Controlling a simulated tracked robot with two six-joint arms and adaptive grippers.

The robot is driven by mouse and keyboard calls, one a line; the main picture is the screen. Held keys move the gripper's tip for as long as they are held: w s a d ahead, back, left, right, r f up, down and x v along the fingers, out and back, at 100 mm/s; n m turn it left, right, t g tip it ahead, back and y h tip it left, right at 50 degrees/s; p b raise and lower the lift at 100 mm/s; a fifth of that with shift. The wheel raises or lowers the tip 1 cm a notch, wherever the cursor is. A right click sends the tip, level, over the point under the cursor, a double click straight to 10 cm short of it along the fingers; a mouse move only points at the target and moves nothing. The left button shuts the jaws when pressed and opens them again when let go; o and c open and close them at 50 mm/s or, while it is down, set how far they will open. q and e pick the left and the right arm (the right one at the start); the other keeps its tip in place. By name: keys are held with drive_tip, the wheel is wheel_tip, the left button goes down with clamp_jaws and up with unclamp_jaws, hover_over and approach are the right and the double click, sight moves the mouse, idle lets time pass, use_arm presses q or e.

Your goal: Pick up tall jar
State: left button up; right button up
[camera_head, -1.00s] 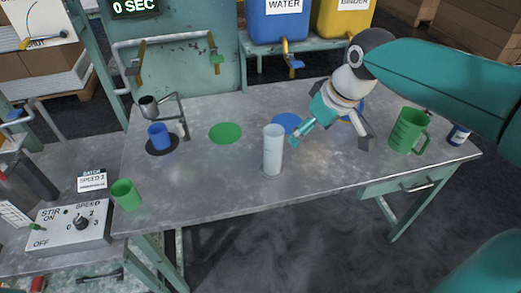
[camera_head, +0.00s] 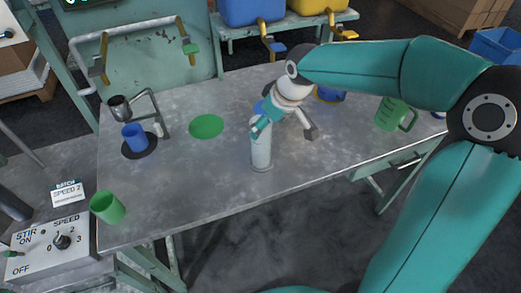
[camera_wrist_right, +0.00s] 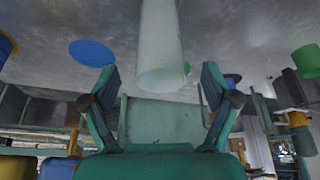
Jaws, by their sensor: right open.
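The tall jar (camera_head: 261,150) is a pale, whitish, translucent cylinder standing upright near the front edge of the metal table. My right gripper (camera_head: 284,128) is open and empty, just behind and to the right of the jar's top. One finger overlaps the jar's upper part in the head view and hides some of its rim. In the right wrist view, the jar (camera_wrist_right: 160,40) appears ahead of the open jaws (camera_wrist_right: 160,75), roughly centred between the two fingers. I cannot tell whether a finger touches it. My left gripper is not in view.
A green disc (camera_head: 206,126) lies flat left of the jar. A blue cup (camera_head: 134,137) and metal stand (camera_head: 160,110) are at the left; a green cup (camera_head: 107,207) is at the front left corner. A green jug (camera_head: 392,113) stands right. The table's (camera_head: 195,180) left-front area is clear.

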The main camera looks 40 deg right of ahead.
sight(261, 144)
drive_tip(key=x, duration=0.6)
drive_tip(key=shift+w+f+p, duration=0.15)
drive_tip(key=shift+w+p, duration=0.1)
drive_tip(key=shift+p, duration=0.2)
drive_tip(key=shift+a, duration=0.1)
clamp_jaws()
